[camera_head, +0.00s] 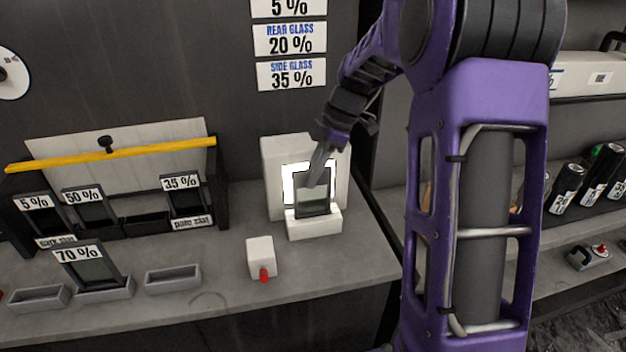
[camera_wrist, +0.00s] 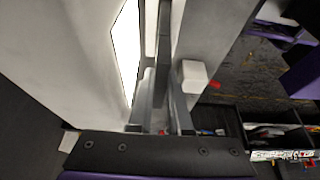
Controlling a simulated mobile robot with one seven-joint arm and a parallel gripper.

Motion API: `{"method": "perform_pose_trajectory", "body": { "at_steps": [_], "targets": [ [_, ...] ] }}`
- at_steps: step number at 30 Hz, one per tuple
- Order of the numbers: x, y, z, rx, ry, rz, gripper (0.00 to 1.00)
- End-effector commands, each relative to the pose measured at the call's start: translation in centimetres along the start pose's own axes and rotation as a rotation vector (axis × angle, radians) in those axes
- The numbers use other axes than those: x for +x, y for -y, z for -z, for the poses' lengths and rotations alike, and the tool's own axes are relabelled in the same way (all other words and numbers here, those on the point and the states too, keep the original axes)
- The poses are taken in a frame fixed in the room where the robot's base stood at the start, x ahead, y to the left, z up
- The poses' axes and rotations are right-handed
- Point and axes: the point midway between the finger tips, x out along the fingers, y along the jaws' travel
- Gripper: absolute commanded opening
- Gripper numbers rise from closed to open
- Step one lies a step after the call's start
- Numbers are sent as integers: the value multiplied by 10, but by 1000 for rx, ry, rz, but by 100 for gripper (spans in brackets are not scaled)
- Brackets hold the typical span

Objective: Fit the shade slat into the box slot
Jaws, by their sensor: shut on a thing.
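My gripper (camera_head: 322,160) is shut on a framed, dark-tinted shade slat (camera_head: 313,198). The slat stands nearly upright in front of the lit window of a white box (camera_head: 272,160). Its lower edge is at the box's white front ledge (camera_head: 314,225); I cannot tell whether it sits in a slot there or just above it. In the wrist view the slat (camera_wrist: 164,50) shows nearly edge-on between the fingers of my gripper (camera_wrist: 163,100), beside the bright window (camera_wrist: 127,50). The slat's label is not visible.
A white block with a red button (camera_head: 261,257) stands left of the box. Further left, a dark rack (camera_head: 222,195) holds slats marked 5, 50 and 35 %, with an empty-looking bay. A 70 % slat (camera_head: 88,268) stands in a grey holder. An empty tray (camera_head: 173,278) is nearby.

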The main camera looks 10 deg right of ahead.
Motion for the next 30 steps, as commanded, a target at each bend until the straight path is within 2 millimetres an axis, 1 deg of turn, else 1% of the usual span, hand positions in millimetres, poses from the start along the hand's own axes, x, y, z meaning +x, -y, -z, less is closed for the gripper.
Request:
{"method": "perform_pose_trajectory", "body": {
  "at_steps": [1,3,10,13,14,18,19,26,30],
  "targets": [
    [9,1,-3,2,-1,3,0],
    [14,0,-6,1,0,1,0],
    [15,0,-6,1,0,-1,0],
    [18,0,-8,1,0,-1,0],
    [18,0,-8,1,0,-1,19],
    [17,0,-7,1,0,-1,44],
    [17,0,-7,1,0,-1,47],
    [17,0,-7,1,0,-1,47],
    [12,0,-6,1,0,-2,47]
  ]
}}
